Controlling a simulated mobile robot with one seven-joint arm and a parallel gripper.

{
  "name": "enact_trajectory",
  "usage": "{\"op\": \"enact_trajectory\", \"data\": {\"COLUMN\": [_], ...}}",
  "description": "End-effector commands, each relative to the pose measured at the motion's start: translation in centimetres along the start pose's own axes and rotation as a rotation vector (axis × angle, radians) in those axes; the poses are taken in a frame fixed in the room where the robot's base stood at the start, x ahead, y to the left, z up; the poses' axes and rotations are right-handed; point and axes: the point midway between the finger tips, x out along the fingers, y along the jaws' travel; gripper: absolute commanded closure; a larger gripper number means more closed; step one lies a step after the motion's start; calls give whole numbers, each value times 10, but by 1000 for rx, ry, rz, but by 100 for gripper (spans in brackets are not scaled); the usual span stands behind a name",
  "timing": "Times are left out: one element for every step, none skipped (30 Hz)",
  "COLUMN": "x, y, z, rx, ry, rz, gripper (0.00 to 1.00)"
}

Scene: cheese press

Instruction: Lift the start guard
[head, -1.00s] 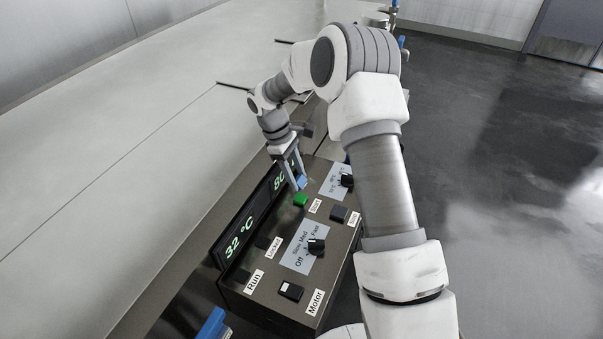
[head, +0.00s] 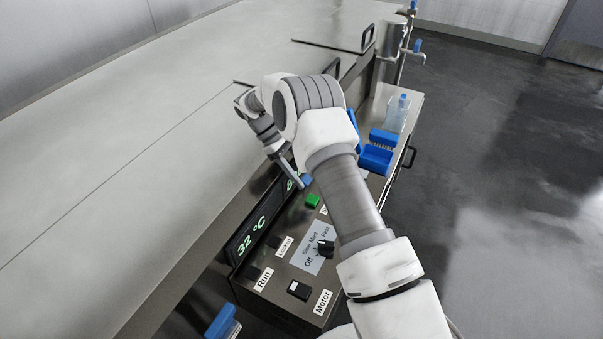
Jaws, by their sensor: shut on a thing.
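The control panel (head: 293,283) stands on the bench front. Its green button (head: 313,201) shows uncovered. A small blue piece (head: 307,180), which looks like the start guard, is just behind the green button, at my fingertips. My gripper (head: 303,180) reaches down from the upper left and is shut on this blue piece. The fingers and my arm hide part of it, so its exact tilt cannot be told.
The motor knob (head: 325,248) and the black-and-white Motor switch (head: 299,290) sit in front of the green button. The display (head: 252,235) runs along the panel's left. Blue parts (head: 377,155) and a clear bottle (head: 398,113) stand behind my arm. The floor at right is clear.

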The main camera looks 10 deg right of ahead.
Motion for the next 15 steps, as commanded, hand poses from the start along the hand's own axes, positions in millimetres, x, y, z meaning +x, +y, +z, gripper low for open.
{"op": "enact_trajectory", "data": {"x": [0, 0, 0, 0, 0, 0, 0, 0, 0, 0, 0, 0, 0, 0, 0], "y": [0, 0, 0, 0, 0, 0, 0, 0, 0, 0, 0, 0, 0, 0, 0], "z": [0, 0, 0, 0, 0, 0, 0, 0, 0, 0, 0, 0, 0, 0, 0], "rx": [-1, -1, -1, -1, -1, -1, -1, -1, -1, -1, 0, 0, 0, 0, 0], "ry": [-2, -1, -1, -1, -1, -1, -1, -1, -1, -1, 0, 0, 0, 0, 0], "rz": [-1, -1, -1, -1, -1, -1, -1, -1, -1, -1, -1, -1, 0, -1, 0], "gripper": [100, 100, 100, 100, 100, 47, 41, 36, 29, 23, 20, 20, 20, 20, 20]}}
